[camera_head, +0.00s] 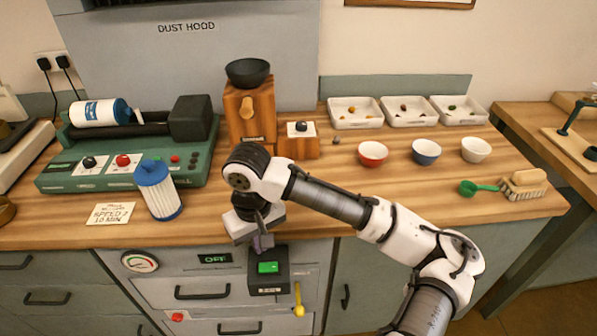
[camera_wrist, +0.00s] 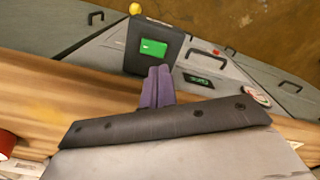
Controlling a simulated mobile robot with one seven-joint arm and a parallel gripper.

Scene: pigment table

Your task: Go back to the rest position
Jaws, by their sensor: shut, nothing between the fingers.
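My gripper (camera_head: 262,243) is shut and empty at the front edge of the wooden table (camera_head: 330,200), pointing down. Its purple fingers are pressed together in the wrist view (camera_wrist: 157,84). The fingertips are just above a black switch box (camera_head: 268,284) with a green button (camera_head: 268,267) on the cabinet front. The box also shows in the wrist view (camera_wrist: 150,65), close beyond the fingertips. I cannot tell whether the fingers touch it. A display reading OFF (camera_head: 215,259) is left of the box. My arm reaches in from the lower right.
A green roller machine (camera_head: 120,170) and a blue-white cylinder (camera_head: 158,190) stand left. A wooden grinder (camera_head: 250,110) stands behind my gripper. Red (camera_head: 373,153), blue (camera_head: 426,152) and white (camera_head: 475,149) bowls, a green scoop (camera_head: 478,187) and a brush (camera_head: 524,184) are right.

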